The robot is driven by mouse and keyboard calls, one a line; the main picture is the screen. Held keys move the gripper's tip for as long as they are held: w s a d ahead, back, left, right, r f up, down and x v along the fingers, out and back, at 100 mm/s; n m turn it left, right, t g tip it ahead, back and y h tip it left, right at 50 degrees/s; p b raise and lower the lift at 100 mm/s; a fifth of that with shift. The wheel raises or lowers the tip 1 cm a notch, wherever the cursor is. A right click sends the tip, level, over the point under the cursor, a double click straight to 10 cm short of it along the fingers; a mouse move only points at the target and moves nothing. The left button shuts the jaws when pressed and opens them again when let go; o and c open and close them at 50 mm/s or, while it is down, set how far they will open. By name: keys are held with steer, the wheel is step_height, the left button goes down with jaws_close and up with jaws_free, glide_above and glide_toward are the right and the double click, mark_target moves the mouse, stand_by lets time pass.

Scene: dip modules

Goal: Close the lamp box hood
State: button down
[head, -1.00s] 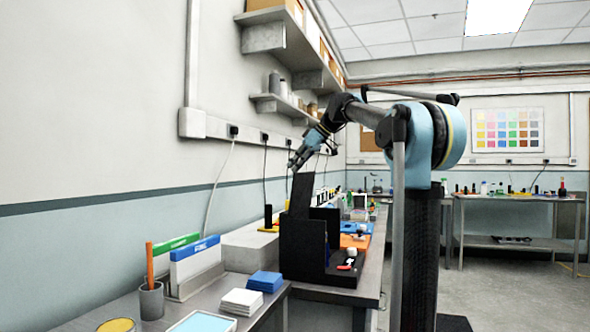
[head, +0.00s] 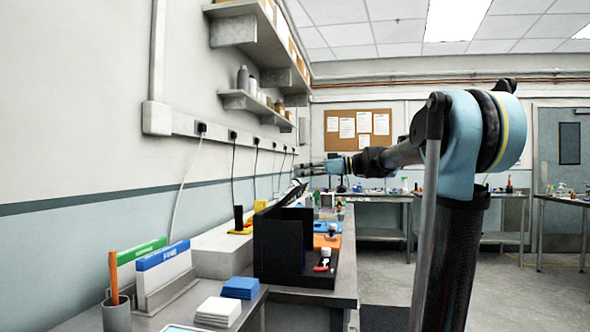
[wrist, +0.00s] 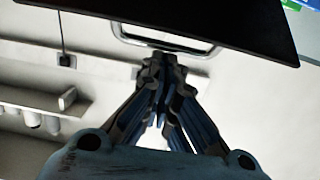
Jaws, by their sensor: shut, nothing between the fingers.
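The black lamp box (head: 283,243) stands on the bench left of centre in the head view. Its black hood (head: 287,197) is a slanted dark panel above the box's top, seen nearly edge-on and partly raised. In the wrist view the hood (wrist: 215,18) crosses the top of the picture, with a metal bar handle (wrist: 140,38) along its edge. My gripper (head: 300,170) is above the hood's upper end. Its fingers are together and empty, with the fingertips (wrist: 162,62) close to the handle; I cannot tell whether they touch it.
A small white and red item (head: 323,264) lies at the box's right side. Blue pads (head: 240,287), white tiles (head: 217,310) and upright folders (head: 163,272) are on the near bench. Wall shelves (head: 255,103) hang above on the left. The floor on the right is clear.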

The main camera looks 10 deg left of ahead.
steer(key=shift+w+d+f+y, duration=0.1)
steer(key=shift+d+f+y, duration=1.55)
steer(key=shift+f, duration=0.25)
steer(key=shift+d, duration=0.1)
